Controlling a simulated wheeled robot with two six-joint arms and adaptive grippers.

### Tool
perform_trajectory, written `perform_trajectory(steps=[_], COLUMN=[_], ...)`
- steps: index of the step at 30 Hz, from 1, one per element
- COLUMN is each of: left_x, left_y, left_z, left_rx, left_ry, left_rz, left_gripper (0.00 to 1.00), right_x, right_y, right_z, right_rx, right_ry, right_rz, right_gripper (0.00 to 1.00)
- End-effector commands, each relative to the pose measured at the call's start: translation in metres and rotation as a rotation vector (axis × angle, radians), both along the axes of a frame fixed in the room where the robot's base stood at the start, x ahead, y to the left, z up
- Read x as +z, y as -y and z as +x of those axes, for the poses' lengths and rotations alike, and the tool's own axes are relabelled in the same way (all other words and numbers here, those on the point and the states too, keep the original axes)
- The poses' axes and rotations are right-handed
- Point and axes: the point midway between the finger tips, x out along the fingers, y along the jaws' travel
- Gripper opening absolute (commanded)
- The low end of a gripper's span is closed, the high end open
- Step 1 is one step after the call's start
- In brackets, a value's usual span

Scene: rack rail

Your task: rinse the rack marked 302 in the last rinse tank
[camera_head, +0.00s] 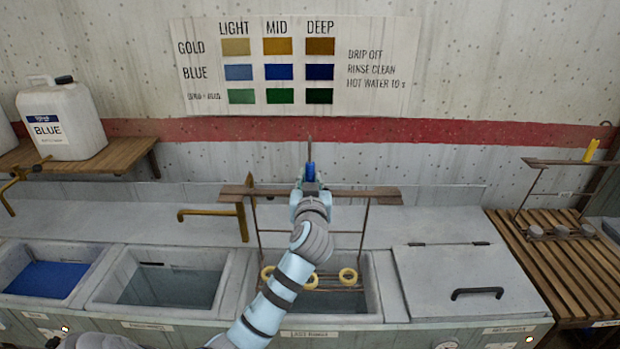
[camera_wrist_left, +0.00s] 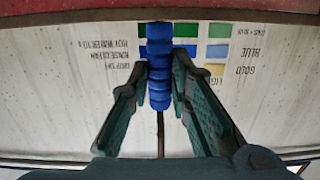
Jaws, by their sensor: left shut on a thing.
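My left gripper (camera_head: 310,178) is shut on the blue grip of a rack. The blue grip (camera_wrist_left: 159,70) stands between the two fingers in the left wrist view. The rack has a brown crossbar (camera_head: 365,195), thin side rods and a lower bar with yellow rings (camera_head: 348,275). It hangs upright, its rings in line with the opening of the tank labelled as last rinse (camera_head: 368,300). I cannot tell whether the rings are under the rim or in the water. My arm hides part of the rack and tank. No 302 mark is readable. My right gripper is not in view.
Left of this tank are another rinse tank (camera_head: 170,285) and a blue-filled tank (camera_head: 45,280). A closed lid with a handle (camera_head: 465,280) lies to the right. A second rack (camera_head: 560,163) with grey pieces stands over slatted wood (camera_head: 535,262). Brass taps (camera_head: 243,212) rise behind the tanks.

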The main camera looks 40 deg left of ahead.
Motion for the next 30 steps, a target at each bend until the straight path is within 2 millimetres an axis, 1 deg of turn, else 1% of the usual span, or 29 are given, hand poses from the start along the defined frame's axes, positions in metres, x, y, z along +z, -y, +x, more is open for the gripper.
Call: perform_trajectory(steps=[5, 8, 15, 30], left_x=[0.0, -0.008, -0.057, -0.154], left_y=[0.0, 0.0, 0.0, 0.0], left_z=[0.0, 0.0, 0.001, 0.002], left_rx=[-0.001, -0.001, -0.001, -0.001], left_ry=[0.003, 0.002, 0.003, 0.002], left_rz=[0.001, 0.002, 0.001, 0.001], left_gripper=[0.0, 0.0, 0.0, 0.0], right_x=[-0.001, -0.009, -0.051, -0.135], right_y=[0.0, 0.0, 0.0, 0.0], right_z=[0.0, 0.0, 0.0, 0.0], right_rx=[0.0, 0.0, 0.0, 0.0], right_ry=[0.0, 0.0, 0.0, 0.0], right_rz=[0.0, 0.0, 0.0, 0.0], right_gripper=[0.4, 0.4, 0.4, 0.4])
